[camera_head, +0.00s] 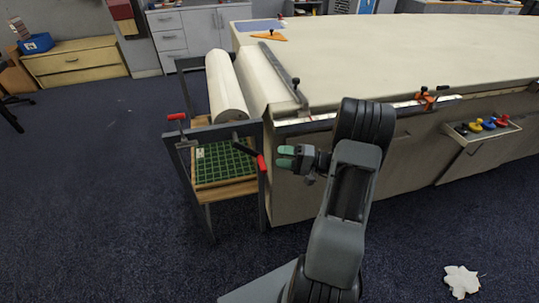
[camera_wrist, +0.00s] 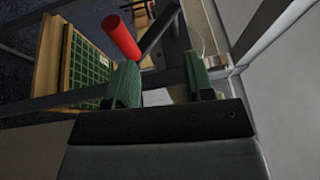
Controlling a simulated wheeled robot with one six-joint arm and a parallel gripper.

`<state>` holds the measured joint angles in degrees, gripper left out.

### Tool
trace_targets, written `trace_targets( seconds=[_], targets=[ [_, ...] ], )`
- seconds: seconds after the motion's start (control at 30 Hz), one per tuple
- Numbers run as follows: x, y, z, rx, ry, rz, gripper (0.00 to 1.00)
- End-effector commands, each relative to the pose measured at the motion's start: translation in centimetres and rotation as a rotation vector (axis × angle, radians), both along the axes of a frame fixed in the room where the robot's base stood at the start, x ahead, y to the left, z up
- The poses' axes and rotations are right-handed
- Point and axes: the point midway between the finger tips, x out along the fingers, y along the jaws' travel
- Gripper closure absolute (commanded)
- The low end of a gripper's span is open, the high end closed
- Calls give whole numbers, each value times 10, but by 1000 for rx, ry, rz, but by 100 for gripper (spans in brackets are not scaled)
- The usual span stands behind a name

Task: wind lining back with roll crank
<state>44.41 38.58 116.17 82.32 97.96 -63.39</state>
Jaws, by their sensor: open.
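The white lining roll (camera_head: 224,88) lies in a dark metal stand at the left end of the long table. The roll crank (camera_head: 245,149) is a dark arm at the stand's near side, with a red handle (camera_head: 262,163) at its end. My gripper (camera_head: 284,157) is open and empty, just right of the red handle, with its green fingertips pointing left towards it. In the wrist view the red handle (camera_wrist: 121,37) shows beyond the green fingers (camera_wrist: 160,88), nearer the left finger and not between them. I cannot tell whether they touch.
A second red-handled lever (camera_head: 177,117) stands at the stand's left corner. A green gridded tray (camera_head: 222,163) sits low in the stand. The cloth table (camera_head: 400,55) has a dark bar (camera_head: 282,72) near its left end. An open drawer (camera_head: 482,134) sticks out at right; a white scrap lies on the floor.

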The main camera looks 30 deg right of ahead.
Motion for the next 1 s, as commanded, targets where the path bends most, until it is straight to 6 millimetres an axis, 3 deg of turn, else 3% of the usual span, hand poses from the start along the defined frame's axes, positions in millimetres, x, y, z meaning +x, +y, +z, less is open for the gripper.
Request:
trace_targets(
  seconds=[0.3, 0.77, 1.0],
  targets=[
    [22, 33, 3, 0, 1, 3, 52],
    [27, 40, 3, 0, 1, 1, 52],
    [27, 40, 3, 0, 1, 1, 74]
  ],
)
